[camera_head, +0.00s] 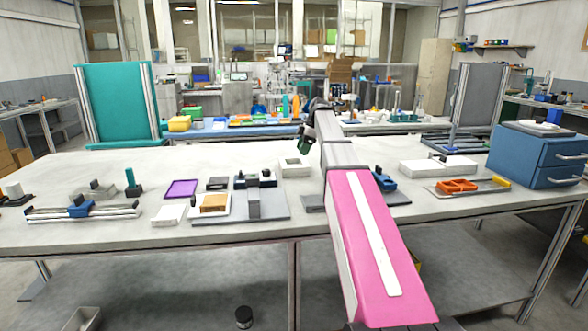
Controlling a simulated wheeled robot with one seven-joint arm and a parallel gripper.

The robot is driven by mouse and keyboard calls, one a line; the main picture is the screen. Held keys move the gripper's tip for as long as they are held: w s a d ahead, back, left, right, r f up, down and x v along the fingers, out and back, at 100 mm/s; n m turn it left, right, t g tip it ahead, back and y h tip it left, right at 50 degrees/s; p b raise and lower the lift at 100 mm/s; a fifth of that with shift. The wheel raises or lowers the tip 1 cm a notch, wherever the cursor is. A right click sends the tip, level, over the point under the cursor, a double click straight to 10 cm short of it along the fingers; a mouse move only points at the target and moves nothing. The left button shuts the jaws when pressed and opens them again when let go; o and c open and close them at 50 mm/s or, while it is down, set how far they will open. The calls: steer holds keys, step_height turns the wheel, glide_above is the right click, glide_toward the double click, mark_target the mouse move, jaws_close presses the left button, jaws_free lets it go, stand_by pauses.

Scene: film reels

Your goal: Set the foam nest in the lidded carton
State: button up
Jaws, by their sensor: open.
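My gripper (303,144) is small and dark at the far end of my arm, above the back half of the table. It is open, and I see nothing between its fingers. A white square block with a recess (295,168) sits on the table just below and left of it; it may be the foam nest. I cannot tell for sure which thing is the lidded carton. A long white box (438,167) at the right and a small white box with a brown piece (212,204) at the left both look possible.
My pink arm covers part of the table's middle. A blue drawer unit (538,155) stands at the right end, beside a tray with orange parts (459,186). A purple tray (181,189) and a grey fixture (262,203) lie left. The back left of the tabletop (70,165) is clear.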

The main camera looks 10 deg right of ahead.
mark_target(292, 167)
steer(key=x, duration=0.8)
steer(key=shift+s+d+f, duration=0.2)
steer(key=shift+s+f, duration=0.05)
jaws_close()
